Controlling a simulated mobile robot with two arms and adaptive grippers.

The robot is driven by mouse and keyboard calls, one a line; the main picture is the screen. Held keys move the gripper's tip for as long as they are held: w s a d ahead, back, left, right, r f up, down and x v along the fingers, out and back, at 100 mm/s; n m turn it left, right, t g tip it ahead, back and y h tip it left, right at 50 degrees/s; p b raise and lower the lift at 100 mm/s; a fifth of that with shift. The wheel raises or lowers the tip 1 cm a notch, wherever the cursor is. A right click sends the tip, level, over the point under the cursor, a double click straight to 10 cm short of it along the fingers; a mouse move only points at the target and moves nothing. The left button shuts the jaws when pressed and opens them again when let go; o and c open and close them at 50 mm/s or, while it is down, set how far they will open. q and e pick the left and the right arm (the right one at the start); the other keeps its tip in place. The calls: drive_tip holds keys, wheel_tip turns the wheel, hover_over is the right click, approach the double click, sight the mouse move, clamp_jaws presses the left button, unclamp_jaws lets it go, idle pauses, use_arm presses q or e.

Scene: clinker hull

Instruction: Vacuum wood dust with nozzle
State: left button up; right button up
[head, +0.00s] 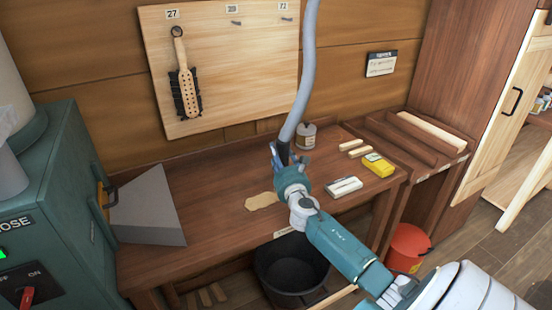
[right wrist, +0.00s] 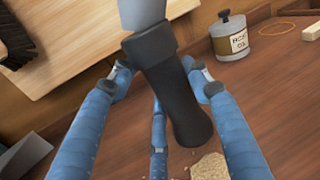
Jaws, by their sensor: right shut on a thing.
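My right gripper (head: 277,158) is shut on the black vacuum nozzle (right wrist: 172,85), with its blue fingers around the nozzle in the right wrist view. A grey hose (head: 304,80) runs up from the nozzle and out of the top of the head view. A pale tan patch of wood dust (head: 262,201) lies on the brown bench (head: 205,225), just left of my right wrist. The dust also shows at the bottom of the right wrist view (right wrist: 209,167), just beyond the nozzle's end. The nozzle appears above the bench; the exact gap is unclear. My left gripper is not in view.
A teal machine (head: 50,215) with a red switch (head: 27,297) and a green light stands left, beside a grey wedge-shaped hood (head: 148,208). A brush (head: 184,85) hangs behind.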

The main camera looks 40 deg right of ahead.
sight(286, 159)
drive_tip(key=shift+s+d, duration=0.1)
drive_tip(key=shift+d, duration=0.2)
drive_tip(key=shift+s, duration=0.15)
drive_tip(key=shift+d+p+v, duration=0.15)
drive_tip(key=shift+p+v, duration=0.15)
drive_tip(key=shift+v, duration=0.5)
drive_tip(key=shift+d+p+v, duration=0.15)
drive_tip(key=shift+p+v, duration=0.15)
drive_tip(key=shift+v, duration=0.5)
drive_tip(key=shift+s+a+r+p, duration=0.1)
drive_tip(key=shift+s+a+p, duration=0.1)
drive_tip(key=shift+s, duration=0.65)
drive_tip(key=shift+s+a+p, duration=0.1)
drive_tip(key=shift+s+a, duration=0.1)
drive_tip(key=shift+s, duration=0.7)
drive_tip(key=w+a+p, duration=0.2)
drive_tip(key=w+a, duration=0.1)
drive_tip(key=a, duration=1.2)
drive_tip(key=shift+w, duration=0.35)
idle(0.4)
